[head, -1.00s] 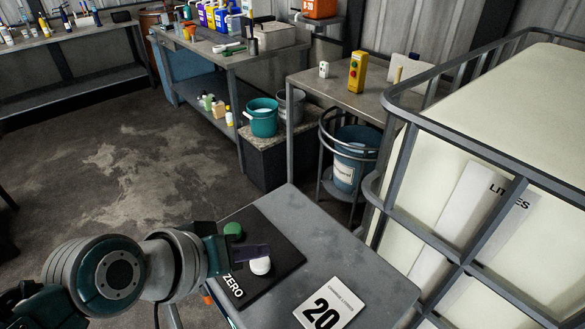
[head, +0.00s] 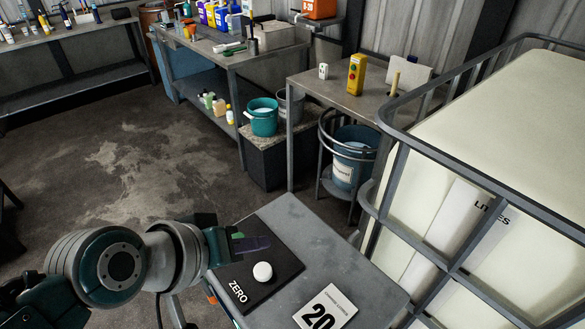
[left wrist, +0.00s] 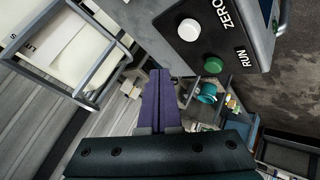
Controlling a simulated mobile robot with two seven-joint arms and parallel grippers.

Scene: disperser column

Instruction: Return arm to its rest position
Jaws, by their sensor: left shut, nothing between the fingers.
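My left gripper (head: 255,244) comes in from the left in the head view, above the black panel (head: 284,281) on the grey table. In the left wrist view its purple fingers (left wrist: 160,98) are together with nothing between them. The panel carries a white round button (head: 262,271) beside the word ZERO. A green button by the word RUN shows in the left wrist view (left wrist: 213,65) and is mostly hidden behind my fingers in the head view. The fingers look apart from both buttons. My right gripper is not in view.
A card marked 20 (head: 325,308) lies on the grey table (head: 297,222). A caged pale tank (head: 510,120) stands close on the right. Behind are a side table with a yellow control box (head: 356,75), a teal bucket (head: 263,117) and a workbench. The floor at left is open.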

